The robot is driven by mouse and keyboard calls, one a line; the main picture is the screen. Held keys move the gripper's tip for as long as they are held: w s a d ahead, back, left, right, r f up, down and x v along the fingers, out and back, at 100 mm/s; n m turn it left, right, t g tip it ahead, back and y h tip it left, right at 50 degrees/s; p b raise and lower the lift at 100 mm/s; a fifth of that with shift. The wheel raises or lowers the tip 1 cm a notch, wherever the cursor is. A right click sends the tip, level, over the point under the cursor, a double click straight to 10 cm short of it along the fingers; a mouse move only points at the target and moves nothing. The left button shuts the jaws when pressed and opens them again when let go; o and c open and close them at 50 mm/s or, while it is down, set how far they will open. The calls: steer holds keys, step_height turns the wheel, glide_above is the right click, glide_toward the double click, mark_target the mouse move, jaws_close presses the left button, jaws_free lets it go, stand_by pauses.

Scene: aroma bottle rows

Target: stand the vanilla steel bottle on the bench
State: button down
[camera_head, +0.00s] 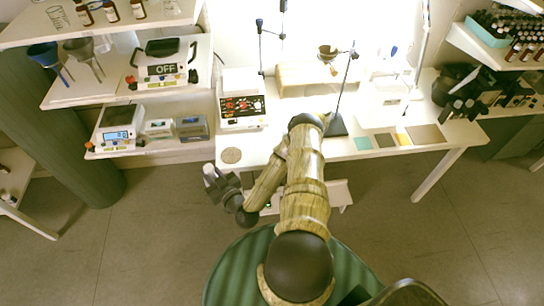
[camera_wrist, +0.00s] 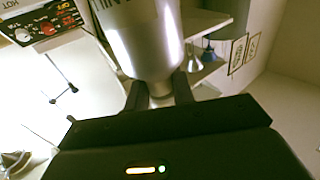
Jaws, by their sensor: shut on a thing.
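A shiny steel bottle (camera_wrist: 150,40) fills the top middle of the wrist view. Part of a dark label shows at its left edge, but the lettering is too cut off to read in full. My gripper (camera_wrist: 160,92) is shut on the narrow end of this bottle. In the head view my gripper (camera_head: 217,184) is off the front left corner of the white bench (camera_head: 350,150), apart from it. A small pale part of the bottle (camera_head: 209,171) shows there between the fingers.
A stand with a dark base (camera_head: 336,126) is right of my arm. Shelves with scales (camera_head: 118,133) are at left.

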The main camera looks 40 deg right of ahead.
steer(key=w+d+r+h+b, duration=0.1)
steer(key=d+b, duration=0.3)
steer(key=d, duration=0.6)
steer(key=w+d+r+m+h+b, duration=0.1)
steer(key=d+r+b, duration=0.2)
steer(key=d, duration=0.6)
steer(key=w+d+r+m+h+b, duration=0.1)
steer(key=d+r+b, duration=0.1)
steer(key=d+b, duration=0.5)
steer(key=d, duration=0.3)
steer(key=shift+w+d+r+h, duration=0.3)
steer(key=shift+w+d+r, duration=0.05)
steer(key=shift+f, duration=2.95)
steer(key=shift+f+p, duration=0.4)
steer(key=shift+f, duration=1.65)
